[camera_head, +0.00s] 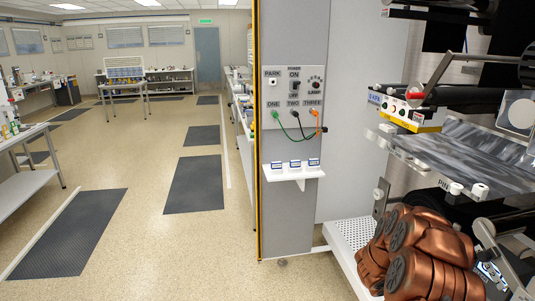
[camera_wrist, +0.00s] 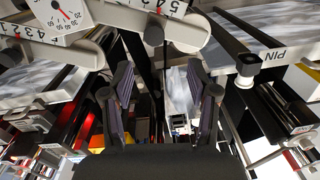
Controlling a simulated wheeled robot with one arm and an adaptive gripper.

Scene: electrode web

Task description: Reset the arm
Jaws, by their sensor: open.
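My gripper (camera_wrist: 162,95) shows in the wrist view with its two dark fingers spread apart, and nothing is between the fingertips. It is among the rollers and bars of a machine, with pale numbered parts and a dial (camera_wrist: 62,14) above it. In the head view my copper-coloured arm (camera_head: 425,255) is folded at the bottom right, in front of the machine. The gripper itself cannot be made out there. Whether any finger touches the machine cannot be told.
A grey panel (camera_head: 291,130) carries a switch, cables and a small shelf (camera_head: 293,174). A white perforated shelf (camera_head: 350,236) lies beside my arm. The machine's metallic sheet (camera_head: 480,150) runs above it. The floor at left is open, with dark mats (camera_head: 194,184).

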